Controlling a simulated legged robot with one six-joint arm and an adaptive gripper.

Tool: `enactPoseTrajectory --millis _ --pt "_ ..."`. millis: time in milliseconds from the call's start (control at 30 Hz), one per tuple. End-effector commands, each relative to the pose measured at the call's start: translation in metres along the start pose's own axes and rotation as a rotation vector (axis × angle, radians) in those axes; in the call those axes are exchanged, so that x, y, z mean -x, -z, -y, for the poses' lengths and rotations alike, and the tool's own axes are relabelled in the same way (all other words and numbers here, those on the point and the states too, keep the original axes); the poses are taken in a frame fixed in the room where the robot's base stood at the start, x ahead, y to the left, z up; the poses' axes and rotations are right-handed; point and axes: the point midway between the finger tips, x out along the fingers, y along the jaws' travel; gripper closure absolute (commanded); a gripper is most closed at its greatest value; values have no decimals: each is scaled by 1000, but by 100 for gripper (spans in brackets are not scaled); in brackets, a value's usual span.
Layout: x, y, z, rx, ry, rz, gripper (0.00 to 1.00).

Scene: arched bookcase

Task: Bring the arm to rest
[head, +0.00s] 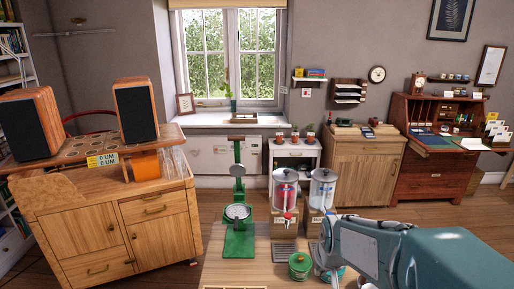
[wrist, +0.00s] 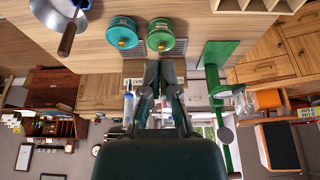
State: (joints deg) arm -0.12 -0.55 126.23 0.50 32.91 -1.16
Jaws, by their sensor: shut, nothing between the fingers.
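My gripper (wrist: 160,68) shows in the middle of the wrist view, its two dark fingers close together with nothing between them. It is shut and empty. In the head view my grey and teal arm comes in from the lower right, and its end is over the wooden table (head: 225,270), beside the dispensers; the fingertips are hard to make out there. A green canister (head: 300,265) stands on the table just left of my arm's end. A teal canister (wrist: 122,33) also shows in the wrist view; in the head view it is partly hidden by my arm.
A green stand (head: 239,245) is on the table to the left. Two glass dispensers (head: 285,188) (head: 322,188) stand on wooden boxes behind the canister. A pan (wrist: 68,38) shows in the wrist view. A cabinet (head: 160,225) with speakers is at left.

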Motion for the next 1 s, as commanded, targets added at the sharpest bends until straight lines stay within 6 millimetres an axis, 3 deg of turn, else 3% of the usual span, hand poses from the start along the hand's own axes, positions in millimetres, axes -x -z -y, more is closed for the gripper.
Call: enactPoseTrajectory --millis 33,200,500,733,1000 --pt "19 -7 0 -1 -1 -16 100" --pt "66 -36 0 -4 -2 -43 100" --pt "128 -99 1 -10 -5 -94 100" --pt "150 -136 1 -14 -6 -117 100" --pt "151 -142 1 -15 -7 -117 100"
